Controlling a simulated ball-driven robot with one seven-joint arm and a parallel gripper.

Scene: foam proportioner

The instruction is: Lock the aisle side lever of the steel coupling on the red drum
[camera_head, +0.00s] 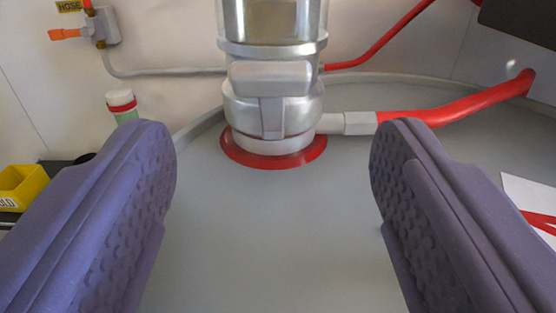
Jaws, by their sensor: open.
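The steel coupling (265,50) stands upright at the top centre on a red ring (273,160) on a wide grey round lid (270,220). A flat, lever-like block (270,78) on a short stem lies against its near face. I cannot tell whether this is the aisle side lever. The coupling's far side and top are out of view, and no red drum wall shows. My gripper (273,140) is open and empty. Its two purple padded fingers are wide apart, left and right of the coupling in the picture, and neither touches it.
A red hose (455,108) joins the coupling's right side through a metal fitting (353,123). A raised rim (400,78) runs behind. A green bottle (123,105) and yellow box (22,187) stand left. A white sheet (530,200) is right. The near lid is clear.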

